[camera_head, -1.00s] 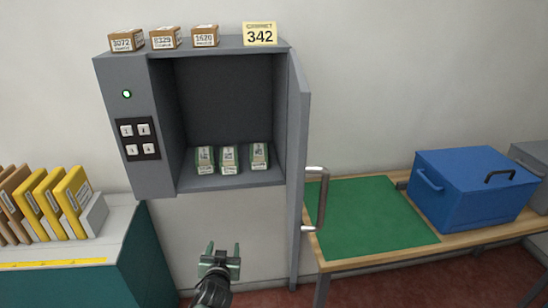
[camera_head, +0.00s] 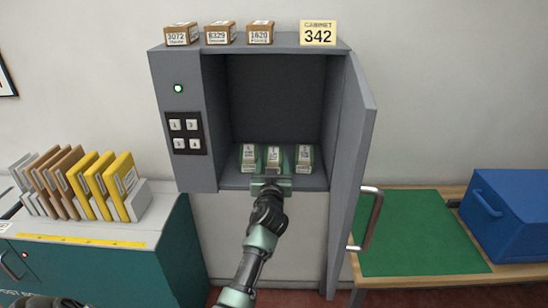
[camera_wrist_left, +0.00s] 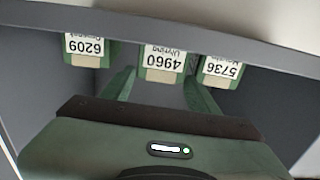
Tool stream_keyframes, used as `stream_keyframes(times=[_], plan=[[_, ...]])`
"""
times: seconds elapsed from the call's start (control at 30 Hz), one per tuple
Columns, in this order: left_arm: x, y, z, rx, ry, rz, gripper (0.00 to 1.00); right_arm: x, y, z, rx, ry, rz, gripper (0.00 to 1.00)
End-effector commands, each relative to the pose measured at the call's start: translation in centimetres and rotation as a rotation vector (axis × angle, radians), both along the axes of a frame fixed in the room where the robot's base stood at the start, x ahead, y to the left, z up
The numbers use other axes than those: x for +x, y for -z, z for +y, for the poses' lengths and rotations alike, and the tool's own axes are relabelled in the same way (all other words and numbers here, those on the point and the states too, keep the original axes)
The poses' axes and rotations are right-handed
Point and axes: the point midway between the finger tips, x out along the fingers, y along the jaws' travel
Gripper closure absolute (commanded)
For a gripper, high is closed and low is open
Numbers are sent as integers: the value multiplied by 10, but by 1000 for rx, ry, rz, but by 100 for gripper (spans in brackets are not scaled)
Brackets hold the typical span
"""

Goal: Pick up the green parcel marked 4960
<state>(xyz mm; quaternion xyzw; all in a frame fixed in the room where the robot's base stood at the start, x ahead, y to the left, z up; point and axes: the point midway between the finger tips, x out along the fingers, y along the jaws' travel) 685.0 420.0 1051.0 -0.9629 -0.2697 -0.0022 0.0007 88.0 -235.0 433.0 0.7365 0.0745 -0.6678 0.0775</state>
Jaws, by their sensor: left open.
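The green parcel marked 4960 (camera_wrist_left: 161,62) is the middle one of three on the cabinet floor. In the head view it stands in the open cabinet (camera_head: 273,156). Its label reads upside down in the wrist view. My left gripper (camera_head: 271,180) is open at the cabinet's front edge, pointing inward at the middle parcel. In the wrist view its two fingers (camera_wrist_left: 158,78) lie either side of the line to that parcel, which shows just beyond the tips. Nothing is held. My right gripper is not in view.
Parcel 6209 (camera_wrist_left: 88,50) and parcel 5736 (camera_wrist_left: 221,70) stand close on either side. The cabinet door (camera_head: 350,170) is swung open at right. Several brown boxes top the cabinet. A green mat (camera_head: 415,235) lies clear beside a blue box (camera_head: 510,220).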

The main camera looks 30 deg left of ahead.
Motion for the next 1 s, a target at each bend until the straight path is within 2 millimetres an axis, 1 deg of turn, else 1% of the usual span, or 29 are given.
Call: stream_keyframes(times=[0.03,0.13,0.37,0.4,0.47,0.5,0.6,0.87,1.0], plan=[[6,0,4,1,-1,2,40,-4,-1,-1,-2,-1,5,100],[13,1,8,0,-1,1,40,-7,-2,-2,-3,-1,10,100],[15,2,9,0,0,1,40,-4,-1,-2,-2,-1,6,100],[15,2,9,0,0,1,43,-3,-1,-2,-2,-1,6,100],[15,2,9,0,0,1,59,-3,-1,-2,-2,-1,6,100],[15,2,9,0,0,1,71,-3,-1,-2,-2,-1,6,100],[15,1,9,1,1,-1,95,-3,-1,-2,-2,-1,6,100],[15,0,9,0,0,0,95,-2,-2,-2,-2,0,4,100],[15,-10,9,0,-1,-2,95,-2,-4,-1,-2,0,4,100]])
